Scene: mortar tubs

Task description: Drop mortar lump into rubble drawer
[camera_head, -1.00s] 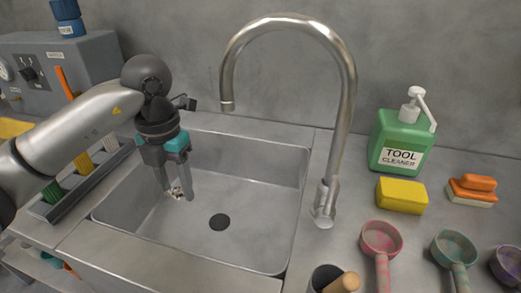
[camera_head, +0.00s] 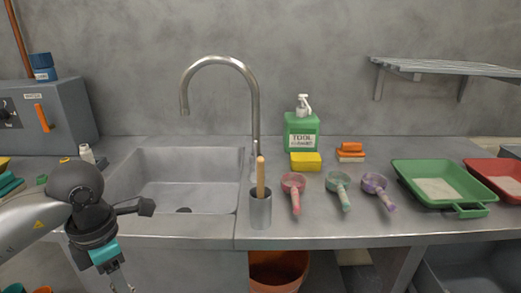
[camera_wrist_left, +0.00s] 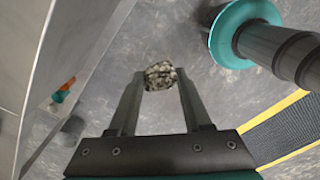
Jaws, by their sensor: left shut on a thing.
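A mortar lump (camera_wrist_left: 160,75), small, grey and speckled, is held between the fingertips of my left gripper (camera_wrist_left: 160,84) in the left wrist view. The gripper is shut on it, above a grey speckled floor. In the head view my left gripper (camera_head: 121,282) is at the lower left, in front of the counter, and its fingertips are cut off by the bottom edge. I cannot make out a rubble drawer in either view. My right gripper does not show.
The sink (camera_head: 180,170) and tap (camera_head: 254,120) stand behind my left arm. A cup with a wooden handle (camera_head: 260,208), scoops, a sponge (camera_head: 305,161) and a green tray (camera_head: 443,190) occupy the counter. An orange bucket (camera_head: 278,272) is below. A yellow-edged black mat (camera_wrist_left: 290,135) lies on the floor.

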